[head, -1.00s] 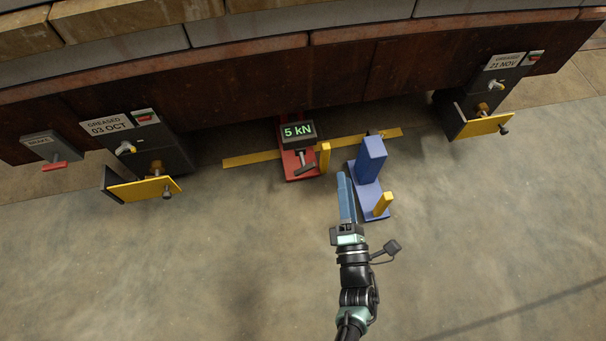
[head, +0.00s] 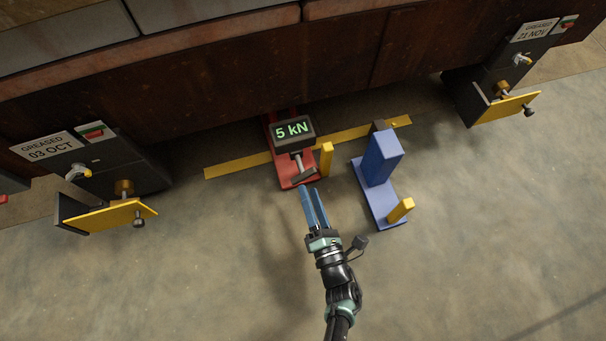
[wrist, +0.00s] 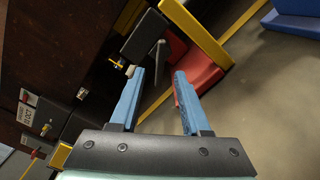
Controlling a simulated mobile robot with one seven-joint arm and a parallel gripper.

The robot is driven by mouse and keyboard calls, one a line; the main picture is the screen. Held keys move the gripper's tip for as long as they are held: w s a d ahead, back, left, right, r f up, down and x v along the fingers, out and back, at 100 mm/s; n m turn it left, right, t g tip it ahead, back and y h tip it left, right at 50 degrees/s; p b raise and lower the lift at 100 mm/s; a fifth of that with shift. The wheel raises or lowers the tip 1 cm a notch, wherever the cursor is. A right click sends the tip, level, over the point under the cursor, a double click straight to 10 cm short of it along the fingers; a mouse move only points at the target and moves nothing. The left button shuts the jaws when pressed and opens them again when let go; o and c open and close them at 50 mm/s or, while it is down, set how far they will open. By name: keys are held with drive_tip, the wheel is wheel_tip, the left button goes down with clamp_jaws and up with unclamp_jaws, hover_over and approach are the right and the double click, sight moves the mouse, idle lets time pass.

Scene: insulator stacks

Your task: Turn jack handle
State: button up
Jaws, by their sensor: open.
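The red jack (head: 284,173) stands on the floor against the rusty wall, with a dark display box (head: 294,131) reading "5 kN" in green. Its grey T-shaped jack handle (head: 303,174) sticks out in front, below the display. My gripper (head: 308,189) has blue fingers and is open and empty, its tips just short of the handle's crossbar. In the wrist view the open fingers (wrist: 158,74) point at the handle (wrist: 158,58), whose bar lies ahead and between them. The red jack base (wrist: 197,62) shows beyond the right finger.
A yellow post (head: 326,159) stands just right of the jack. A blue block stand (head: 382,160) with another yellow post (head: 400,209) is farther right. A yellow floor strip (head: 238,164) passes the jack. Dark units with yellow flaps (head: 110,217) flank both sides. Front floor is clear.

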sight(303, 175)
drive_tip(key=b+x, duration=0.1)
drive_tip(key=x, duration=0.4)
drive_tip(key=shift+w+a, duration=0.15)
drive_tip(key=shift+w, duration=0.2)
clamp_jaws()
